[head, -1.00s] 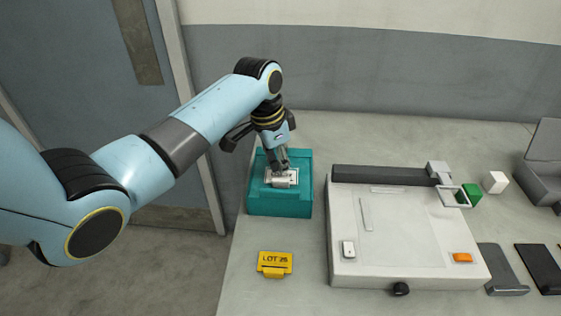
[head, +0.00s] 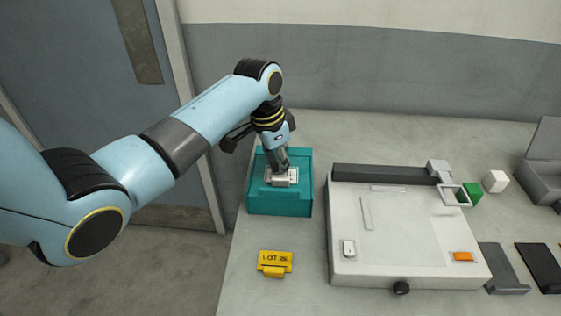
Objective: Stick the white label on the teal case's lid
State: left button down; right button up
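The teal case (head: 258,200) stands at the table's left end, its lid facing up. The white label (head: 293,176) is at the middle of the lid, partly hidden by my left gripper (head: 282,178). The gripper comes down from above, with its fingertips right at the label. I cannot tell whether the fingers are shut on the label or only pressing on it, nor whether the label touches the lid all over. My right gripper is out of view.
A yellow "LOT" sign (head: 275,262) stands in front of the case. A large pale machine (head: 400,235) with a dark bar is to the right. A green block (head: 472,193), a white cube (head: 495,181) and dark holders (head: 502,268) lie further right. Table between case and machine is clear.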

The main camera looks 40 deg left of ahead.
pick_arm(q)
jog(key=shift+f+b, duration=0.35)
jog(key=shift+f, duration=0.3)
dwell(0.4)
dwell(0.5)
notch_tip(320, 180, up, 6)
jog(key=p, duration=0.7)
jog(key=shift+r, duration=0.1)
